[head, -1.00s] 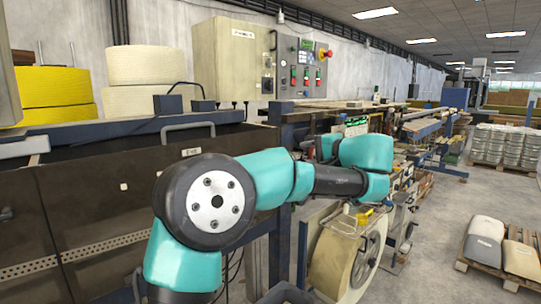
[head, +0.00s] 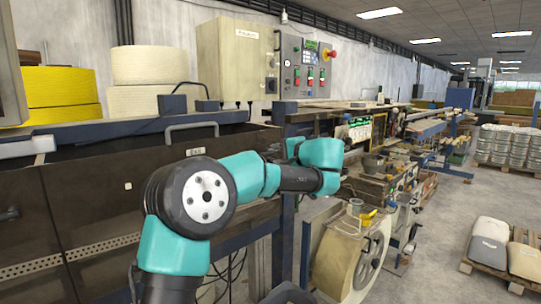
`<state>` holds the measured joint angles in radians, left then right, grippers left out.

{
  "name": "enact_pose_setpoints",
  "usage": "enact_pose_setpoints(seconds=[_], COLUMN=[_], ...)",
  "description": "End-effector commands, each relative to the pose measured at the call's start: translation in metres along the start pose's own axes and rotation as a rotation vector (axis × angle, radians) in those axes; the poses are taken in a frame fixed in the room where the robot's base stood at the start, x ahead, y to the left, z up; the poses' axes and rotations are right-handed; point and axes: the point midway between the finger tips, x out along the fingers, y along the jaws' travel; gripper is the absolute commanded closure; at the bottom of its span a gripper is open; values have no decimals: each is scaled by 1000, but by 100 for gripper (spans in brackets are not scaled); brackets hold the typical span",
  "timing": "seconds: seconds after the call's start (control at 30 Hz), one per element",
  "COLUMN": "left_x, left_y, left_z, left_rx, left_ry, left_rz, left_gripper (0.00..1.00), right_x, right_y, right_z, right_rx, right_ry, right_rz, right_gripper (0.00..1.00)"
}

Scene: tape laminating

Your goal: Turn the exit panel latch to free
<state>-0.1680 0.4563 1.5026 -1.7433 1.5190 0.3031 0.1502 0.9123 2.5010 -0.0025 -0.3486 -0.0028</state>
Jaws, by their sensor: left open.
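A dark brown panel (head: 100,215) with a small label reading "Exit" (head: 195,152) fills the left of the head view. A small pale square piece (head: 127,185) sits on its face; I cannot tell whether it is the latch or how it is turned. My left gripper (head: 274,151) is open, small and partly hidden by its own wrist. It is to the right of the label, by the blue frame, and apart from the pale piece. My right gripper is not in view.
A grey handle (head: 192,130) stands above the panel. A control box (head: 235,60) with buttons is behind. A large cream reel (head: 343,260) stands at lower right of my arm. Pale sacks on a pallet (head: 500,262) lie farther right, with open floor between.

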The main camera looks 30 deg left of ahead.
Motion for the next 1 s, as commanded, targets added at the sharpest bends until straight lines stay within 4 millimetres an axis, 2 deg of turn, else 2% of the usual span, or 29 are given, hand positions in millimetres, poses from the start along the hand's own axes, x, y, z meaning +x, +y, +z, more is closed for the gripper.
enact_pose_setpoints(seconds=[0.1, 0.23, 0.63, 1.0], left_x=[20, 34, 41, 41], left_y=[0, 0, 0, 0], left_z=[0, 0, 0, 0], left_rx=[0, 0, 0, 0], left_ry=[-2, -1, 1, 1], left_rz=[-1, 0, 0, 0], left_gripper=[58, 58, 58, 93], right_x=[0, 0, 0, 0], right_y=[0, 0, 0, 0], right_z=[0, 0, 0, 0], right_rx=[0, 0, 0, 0], right_ry=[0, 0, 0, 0], right_rz=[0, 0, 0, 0], right_gripper=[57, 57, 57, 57])
